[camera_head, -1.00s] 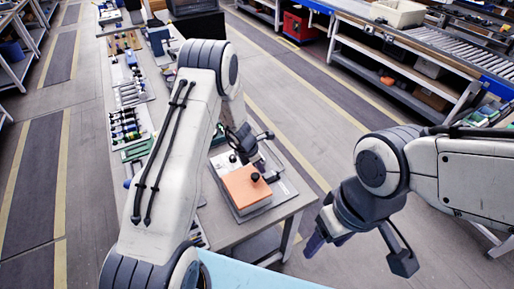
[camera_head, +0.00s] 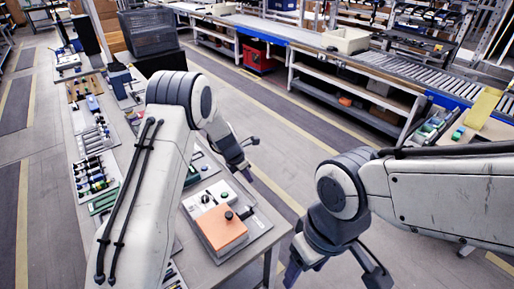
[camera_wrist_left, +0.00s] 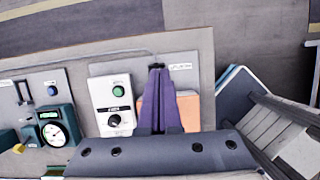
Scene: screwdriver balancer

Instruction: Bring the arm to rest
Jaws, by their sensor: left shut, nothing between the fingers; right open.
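My left gripper (camera_head: 246,160) is shut and empty, raised above the far right edge of the workbench (camera_head: 253,262), apart from the orange-topped box (camera_head: 222,228). In the left wrist view its dark purple fingers (camera_wrist_left: 157,72) are together, in front of part of the orange top (camera_wrist_left: 187,108). A white control box (camera_head: 205,199) with a green button and black knob stands beside the orange-topped box. My right gripper (camera_head: 333,272) is open and empty, off to the right of the bench over the floor; its lower end is near the frame's bottom.
Several screwdrivers (camera_head: 92,172) lie in a row along the bench's left side. In the left wrist view, a green gauge device (camera_wrist_left: 54,130) stands left of the control box. Open floor (camera_head: 275,150) separates the bench from shelving and a roller conveyor (camera_head: 400,72).

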